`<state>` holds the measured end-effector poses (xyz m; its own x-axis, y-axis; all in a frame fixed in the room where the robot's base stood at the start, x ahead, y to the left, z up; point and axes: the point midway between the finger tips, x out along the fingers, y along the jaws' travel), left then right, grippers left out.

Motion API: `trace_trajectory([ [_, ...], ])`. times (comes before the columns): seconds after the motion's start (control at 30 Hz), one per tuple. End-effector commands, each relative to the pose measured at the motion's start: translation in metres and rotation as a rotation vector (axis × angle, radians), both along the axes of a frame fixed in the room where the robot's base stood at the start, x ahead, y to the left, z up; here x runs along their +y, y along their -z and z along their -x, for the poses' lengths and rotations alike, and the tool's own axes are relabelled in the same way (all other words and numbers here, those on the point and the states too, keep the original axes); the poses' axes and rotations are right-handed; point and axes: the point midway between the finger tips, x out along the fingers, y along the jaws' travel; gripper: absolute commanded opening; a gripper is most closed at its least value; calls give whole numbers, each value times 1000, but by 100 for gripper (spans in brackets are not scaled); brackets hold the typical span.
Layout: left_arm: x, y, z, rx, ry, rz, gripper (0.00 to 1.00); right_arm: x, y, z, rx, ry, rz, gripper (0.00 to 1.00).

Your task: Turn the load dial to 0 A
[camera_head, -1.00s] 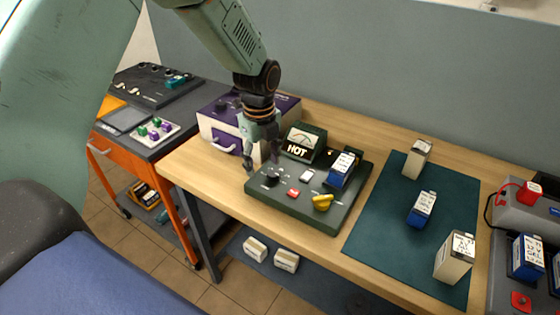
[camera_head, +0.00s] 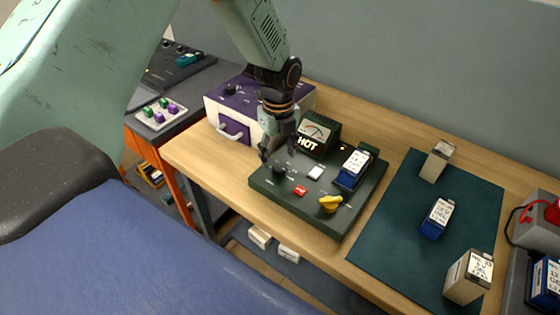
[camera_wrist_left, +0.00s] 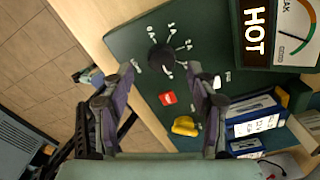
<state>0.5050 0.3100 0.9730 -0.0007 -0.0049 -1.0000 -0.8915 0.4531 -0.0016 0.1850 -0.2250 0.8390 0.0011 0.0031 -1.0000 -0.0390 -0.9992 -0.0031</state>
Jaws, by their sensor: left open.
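The load dial is a round black knob (camera_head: 279,172) at the left front of the dark green tester panel (camera_head: 300,206). In the left wrist view the dial (camera_wrist_left: 161,58) has white ampere labels around it; I cannot read its setting. My left gripper (camera_head: 277,154) points down above the dial, its fingers apart and empty. In the left wrist view the fingertips (camera_wrist_left: 161,70) appear on either side of the dial, and I see no contact. My right gripper is not in view.
The panel also bears a red button (camera_head: 300,190), a white button (camera_head: 316,172), a yellow knob (camera_head: 330,203), a blue battery (camera_head: 354,168) and a meter marked HOT (camera_head: 318,133). A purple-and-white box (camera_head: 232,128) stands close behind-left. Several batteries stand on the green mat (camera_head: 395,235).

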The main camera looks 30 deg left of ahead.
Motion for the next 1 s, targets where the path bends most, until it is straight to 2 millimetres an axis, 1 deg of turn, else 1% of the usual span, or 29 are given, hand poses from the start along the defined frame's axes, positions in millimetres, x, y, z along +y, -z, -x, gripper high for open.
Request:
trace_trajectory([
  [0.03,0,9,1,2,1,-1,58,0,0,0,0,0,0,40],
  [0.1,0,19,1,1,1,-2,58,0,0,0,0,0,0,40],
  [0.27,0,34,0,0,1,-1,58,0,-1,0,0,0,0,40],
  [0.4,0,39,-2,-2,0,-1,58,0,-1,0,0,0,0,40],
  [0.63,0,39,-3,-1,1,0,57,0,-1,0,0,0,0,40],
  [1.0,0,39,-4,-2,1,-1,26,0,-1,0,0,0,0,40],
])
